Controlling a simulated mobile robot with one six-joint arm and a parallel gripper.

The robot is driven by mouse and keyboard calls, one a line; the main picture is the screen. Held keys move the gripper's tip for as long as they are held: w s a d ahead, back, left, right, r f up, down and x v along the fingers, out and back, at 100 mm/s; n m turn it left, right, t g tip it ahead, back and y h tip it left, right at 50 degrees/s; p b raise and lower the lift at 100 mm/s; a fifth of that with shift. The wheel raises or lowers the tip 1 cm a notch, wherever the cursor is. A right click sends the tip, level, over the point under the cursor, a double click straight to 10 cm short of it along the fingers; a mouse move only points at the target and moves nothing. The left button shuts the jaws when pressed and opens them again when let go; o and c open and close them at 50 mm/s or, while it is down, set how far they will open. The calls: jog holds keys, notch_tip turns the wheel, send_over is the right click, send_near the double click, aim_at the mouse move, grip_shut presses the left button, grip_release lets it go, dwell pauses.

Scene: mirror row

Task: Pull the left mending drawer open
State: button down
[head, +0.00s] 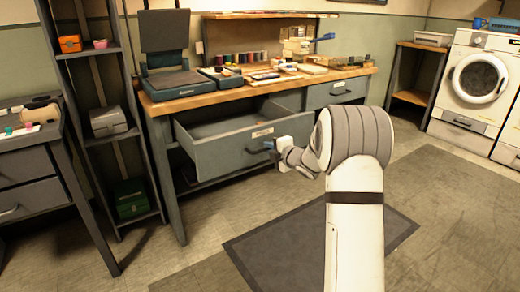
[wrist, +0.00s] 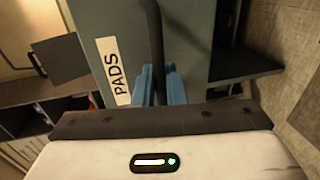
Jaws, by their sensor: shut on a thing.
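The left drawer (head: 225,155) under the wooden-topped workbench (head: 275,90) stands well open, its inside showing from above. Its grey-blue front also shows in the wrist view (wrist: 190,35), with a label (wrist: 113,70) reading PADS. My gripper (head: 271,147) is at the drawer front, at the end of my white arm. In the wrist view its blue fingers (wrist: 160,85) are shut around the dark bar handle (wrist: 151,35).
The right drawer (head: 338,92) of the bench is shut. A dark shelf unit (head: 115,138) stands left of the bench, and another drawer table (head: 28,170) is at the far left. A dark mat (head: 275,255) lies on the floor. Washing machines (head: 480,80) stand at right.

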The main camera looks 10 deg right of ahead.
jog(key=shift+d, duration=0.4)
jog(key=c, duration=1.8)
grip_release()
jog(key=shift+d, duration=0.1)
jog(key=shift+o, duration=0.9)
jog(key=shift+a, duration=0.3)
jog(key=p+v, duration=0.2)
jog(key=v, duration=0.5)
jog(key=shift+s, duration=0.35)
jog(key=shift+d+r, duration=0.1)
